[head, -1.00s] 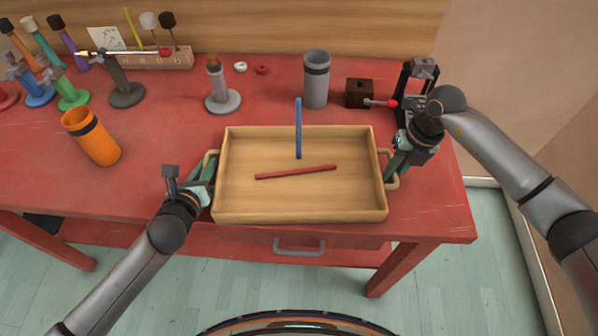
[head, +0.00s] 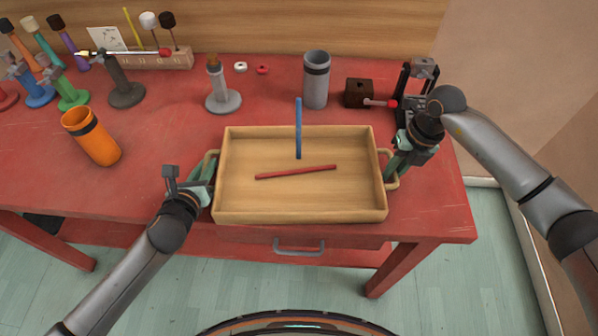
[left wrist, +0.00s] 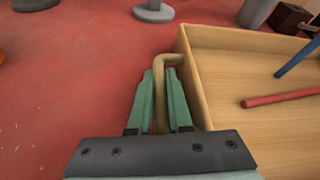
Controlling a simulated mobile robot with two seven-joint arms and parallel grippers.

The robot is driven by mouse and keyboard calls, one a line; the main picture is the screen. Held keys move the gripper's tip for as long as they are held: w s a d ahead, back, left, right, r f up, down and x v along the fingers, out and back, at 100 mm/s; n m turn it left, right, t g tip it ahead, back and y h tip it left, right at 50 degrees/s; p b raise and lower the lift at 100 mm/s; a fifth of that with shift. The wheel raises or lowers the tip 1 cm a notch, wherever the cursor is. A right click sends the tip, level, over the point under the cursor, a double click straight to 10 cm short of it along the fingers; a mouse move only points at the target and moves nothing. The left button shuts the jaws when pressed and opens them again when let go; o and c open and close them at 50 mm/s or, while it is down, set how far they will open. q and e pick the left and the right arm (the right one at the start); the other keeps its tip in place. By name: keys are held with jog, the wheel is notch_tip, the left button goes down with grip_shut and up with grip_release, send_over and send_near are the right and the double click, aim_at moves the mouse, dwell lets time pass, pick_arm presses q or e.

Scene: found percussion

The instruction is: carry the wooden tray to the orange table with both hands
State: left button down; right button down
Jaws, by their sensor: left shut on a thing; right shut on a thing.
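The wooden tray (head: 240,205) is at the front of the red table in the head view, and its wall shows in the left wrist view (left wrist: 190,75). A red stick (head: 296,172) lies in it, and a blue stick (head: 298,128) leans up near its far wall. My left gripper (head: 207,178) is shut on the tray's left handle, which shows between its fingers in the left wrist view (left wrist: 161,95). My right gripper (head: 393,172) is shut on the right handle (head: 392,182), partly hidden by my wrist. I cannot tell whether the tray touches the table. No orange table is in view.
The red table (head: 60,170) also holds an orange cup (head: 92,138), a grey cup (head: 316,80), a brown box with a red-tipped handle (head: 359,93), and a grey stand (head: 222,98). Several coloured stands are at the far left. A drawer handle (head: 298,247) is on the front.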

pick_arm(q)
jog(key=shift+r, duration=0.1)
pick_arm(e)
jog(key=shift+w+r, duration=0.1)
jog(key=shift+r, duration=0.05)
